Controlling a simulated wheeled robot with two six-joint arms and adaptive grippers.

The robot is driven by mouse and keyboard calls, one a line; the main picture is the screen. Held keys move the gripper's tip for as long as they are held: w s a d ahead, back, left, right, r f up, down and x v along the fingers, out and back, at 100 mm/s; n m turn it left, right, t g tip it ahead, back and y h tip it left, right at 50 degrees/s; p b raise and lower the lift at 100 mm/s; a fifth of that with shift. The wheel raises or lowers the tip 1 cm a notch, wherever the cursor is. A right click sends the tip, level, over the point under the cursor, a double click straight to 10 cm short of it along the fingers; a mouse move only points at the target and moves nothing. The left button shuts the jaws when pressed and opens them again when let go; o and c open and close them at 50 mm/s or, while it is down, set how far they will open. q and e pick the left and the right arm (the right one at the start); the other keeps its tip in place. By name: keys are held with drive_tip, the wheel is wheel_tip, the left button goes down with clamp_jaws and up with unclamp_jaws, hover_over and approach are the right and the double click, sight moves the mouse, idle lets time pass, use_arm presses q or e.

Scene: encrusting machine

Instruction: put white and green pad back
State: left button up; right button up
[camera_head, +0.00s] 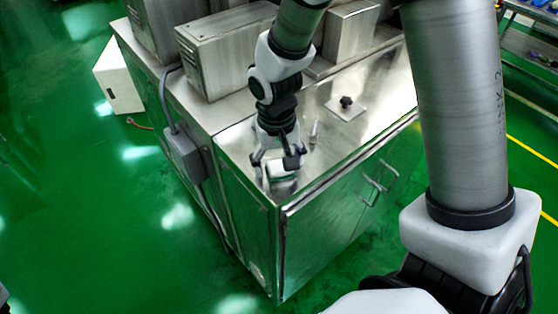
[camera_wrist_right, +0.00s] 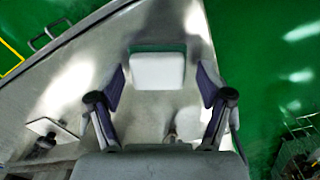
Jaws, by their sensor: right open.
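The white and green pad (camera_wrist_right: 157,72) lies on the bare steel top of the machine (camera_head: 235,137), close to its front corner. In the wrist view its white face shows, with green along its edges. My right gripper (camera_head: 276,162) is open and low over the pad. In the wrist view the right gripper's fingers (camera_wrist_right: 162,84) stand apart on either side of the pad, with gaps showing between them and it. In the head view the pad (camera_head: 282,172) is partly hidden by the fingers. My left gripper does not show.
A square plate with a dark knob (camera_head: 346,103) sits on the steel top, behind and right of the gripper. A small upright metal part (camera_head: 313,133) stands close beside it. Steel housings (camera_head: 226,50) rise behind. Handles (camera_head: 374,184) project from the cabinet side. Green floor surrounds the machine.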

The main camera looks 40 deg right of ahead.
sight(278, 165)
wheel_tip(278, 165, up, 12)
drive_tip(key=b, duration=0.1)
drive_tip(key=shift+r, duration=0.2)
drive_tip(key=shift+a, duration=0.1)
